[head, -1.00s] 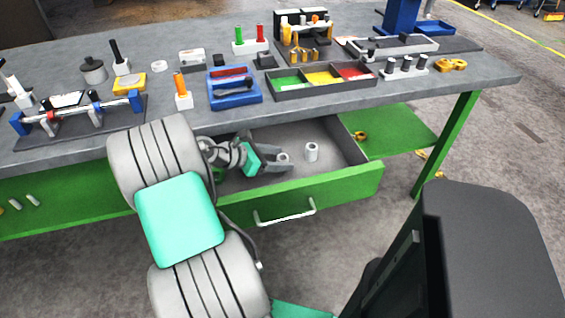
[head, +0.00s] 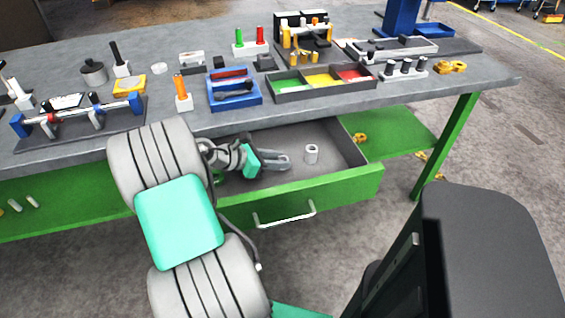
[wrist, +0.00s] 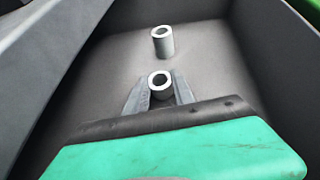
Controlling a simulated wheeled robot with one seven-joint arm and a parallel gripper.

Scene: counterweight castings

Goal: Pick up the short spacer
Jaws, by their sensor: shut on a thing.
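The short spacer (wrist: 160,82), a pale grey ring with a dark bore, is upright between the fingertips in the wrist view. My gripper (wrist: 159,88) is shut on it, one finger on each side. Its lower part is hidden by the fingers, so I cannot tell whether it still touches the drawer floor. In the head view my gripper (head: 284,161) is low inside the open drawer, and it hides most of the spacer. A taller grey spacer (head: 312,154) stands apart beyond the fingertips; it also shows in the wrist view (wrist: 163,42).
The open drawer (head: 345,186) has a green front and grey walls around my gripper. Its floor is clear right of the taller spacer. The grey bench top (head: 335,118) above holds a three-colour tray (head: 322,82), a blue tray (head: 234,99) and several fixtures.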

